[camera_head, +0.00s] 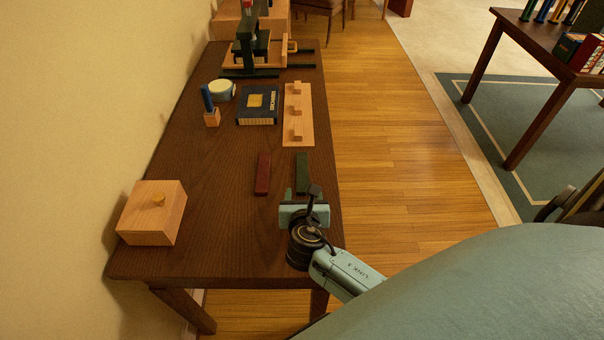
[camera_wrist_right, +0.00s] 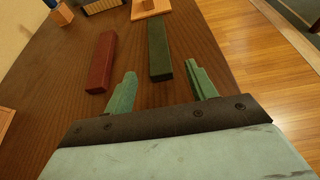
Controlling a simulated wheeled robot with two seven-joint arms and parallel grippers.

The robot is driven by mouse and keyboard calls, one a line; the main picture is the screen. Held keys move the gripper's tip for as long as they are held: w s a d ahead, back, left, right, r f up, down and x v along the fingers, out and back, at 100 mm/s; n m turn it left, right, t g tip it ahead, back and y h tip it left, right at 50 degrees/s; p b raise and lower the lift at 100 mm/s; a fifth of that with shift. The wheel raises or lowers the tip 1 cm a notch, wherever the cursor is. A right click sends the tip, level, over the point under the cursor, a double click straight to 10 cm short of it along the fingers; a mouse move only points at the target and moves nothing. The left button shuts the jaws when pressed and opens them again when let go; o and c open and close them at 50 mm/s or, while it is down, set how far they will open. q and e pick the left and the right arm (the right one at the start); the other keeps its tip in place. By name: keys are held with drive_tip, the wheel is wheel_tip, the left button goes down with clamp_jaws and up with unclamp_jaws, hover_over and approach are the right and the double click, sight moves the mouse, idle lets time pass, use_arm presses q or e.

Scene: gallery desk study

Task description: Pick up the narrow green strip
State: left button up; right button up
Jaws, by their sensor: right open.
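The narrow green strip (camera_head: 302,172) lies on the dark wooden desk, near its right edge. A red strip (camera_head: 263,174) lies to its left, roughly parallel and apart from it. My right gripper (camera_head: 304,203) is over the desk at the near end of the green strip. In the right wrist view the green strip (camera_wrist_right: 159,52) lies ahead, between the lines of my two open fingers (camera_wrist_right: 163,88), and the red strip (camera_wrist_right: 102,62) is ahead of the left finger. Nothing is between the fingers' tips that I can see held. My left gripper is not in view.
A wooden box with a knob (camera_head: 152,212) stands at the desk's near left. Farther back are a pale board with blocks (camera_head: 299,133), a dark blue book (camera_head: 258,105), a round tin (camera_head: 222,90) and a dark press (camera_head: 250,50). The desk's middle left is clear.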

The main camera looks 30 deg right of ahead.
sight(302, 182)
drive_tip(key=shift+w+d+f, duration=0.15)
drive_tip(key=shift+w, duration=0.1)
drive_tip(key=b+x, duration=0.1)
drive_tip(key=x, duration=0.3)
drive_tip(key=shift+w+d+f, duration=0.1)
drive_tip(key=shift+w, duration=0.1)
drive_tip(key=shift+w+d+b, duration=0.1)
drive_tip(key=shift+w+b, duration=0.05)
drive_tip(key=shift+b, duration=0.15)
drive_tip(key=c, duration=1.1)
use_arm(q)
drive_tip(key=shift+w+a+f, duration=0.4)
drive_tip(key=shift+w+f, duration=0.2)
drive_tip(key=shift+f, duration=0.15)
use_arm(e)
drive_tip(key=shift+o, duration=0.2)
